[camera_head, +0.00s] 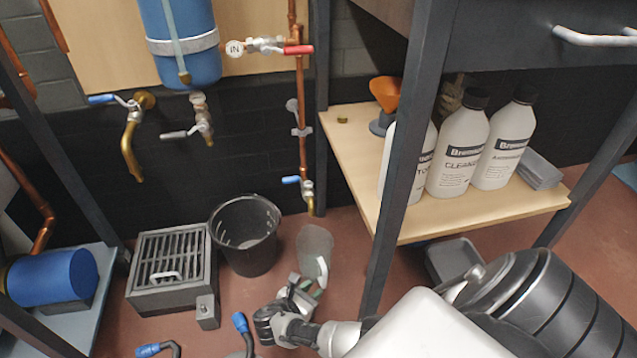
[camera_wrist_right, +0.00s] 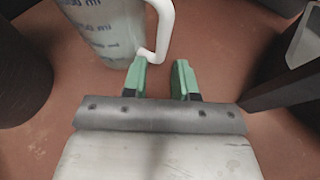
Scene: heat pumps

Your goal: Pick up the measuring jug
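The measuring jug (camera_head: 314,248) is clear plastic with a white handle and stands on the floor between the black bucket and the bench leg. In the right wrist view the jug (camera_wrist_right: 103,38) shows blue ml markings at the upper left, with its white handle (camera_wrist_right: 160,30) toward the gripper. My right gripper (camera_head: 308,289) is just in front of the jug. In the right wrist view its green fingertips (camera_wrist_right: 160,78) are apart with nothing between them; the lower end of the handle is close to the left fingertip. Contact cannot be told. My left gripper is not in view.
A black bucket (camera_head: 246,236) stands left of the jug, beside a grey grated drain box (camera_head: 171,262). The dark bench leg (camera_head: 385,230) rises close on the right. A wooden shelf (camera_head: 480,216) holds white bottles. Blue-ended hoses (camera_head: 240,322) lie in front.

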